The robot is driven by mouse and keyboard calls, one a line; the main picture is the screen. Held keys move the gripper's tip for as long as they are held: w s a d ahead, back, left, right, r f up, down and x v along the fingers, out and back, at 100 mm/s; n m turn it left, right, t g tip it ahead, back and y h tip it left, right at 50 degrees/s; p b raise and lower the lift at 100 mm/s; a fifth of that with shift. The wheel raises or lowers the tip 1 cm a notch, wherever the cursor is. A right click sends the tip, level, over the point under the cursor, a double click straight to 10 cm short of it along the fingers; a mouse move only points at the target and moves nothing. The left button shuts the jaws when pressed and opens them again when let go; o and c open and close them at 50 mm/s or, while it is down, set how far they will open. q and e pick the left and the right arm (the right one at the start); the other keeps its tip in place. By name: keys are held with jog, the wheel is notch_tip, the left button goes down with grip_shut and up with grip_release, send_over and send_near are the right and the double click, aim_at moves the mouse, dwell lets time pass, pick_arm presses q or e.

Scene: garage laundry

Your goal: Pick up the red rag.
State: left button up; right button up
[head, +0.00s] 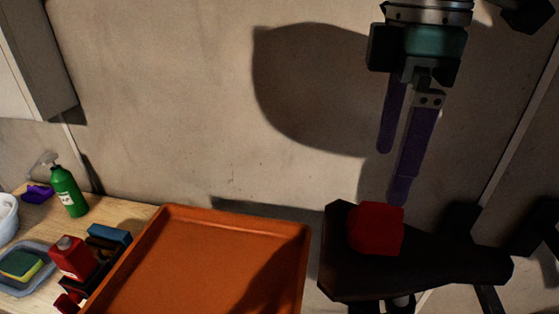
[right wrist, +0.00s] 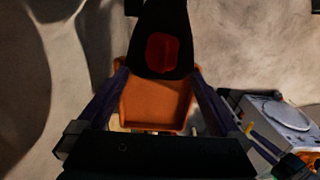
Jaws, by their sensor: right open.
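The red rag (head: 376,229) is a bright red, blocky bundle on a dark, saddle-shaped seat (head: 455,266) in the head view. It also shows in the right wrist view (right wrist: 162,53), in the upper middle on the dark seat. My right gripper (head: 392,172) points down above the rag, its two purple fingers apart and nothing between them. In the right wrist view my right gripper (right wrist: 159,73) is spread, with the rag ahead of its fingertips. I cannot tell the exact gap to the rag.
An orange tray (head: 235,222) stands left of the seat. A plain wall rises behind.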

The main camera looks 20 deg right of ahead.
aim_at(382, 206)
jog(key=shift+s+f, duration=0.2)
jog(key=shift+f, duration=0.75)
notch_tip(382, 206, down, 5)
jog(key=shift+s+r+p, duration=0.15)
jog(key=shift+r+p, duration=0.05)
jog(key=shift+p, duration=0.7)
jog(key=shift+f, duration=0.45)
jog(key=shift+c, duration=0.2)
jog(key=c, duration=1.3)
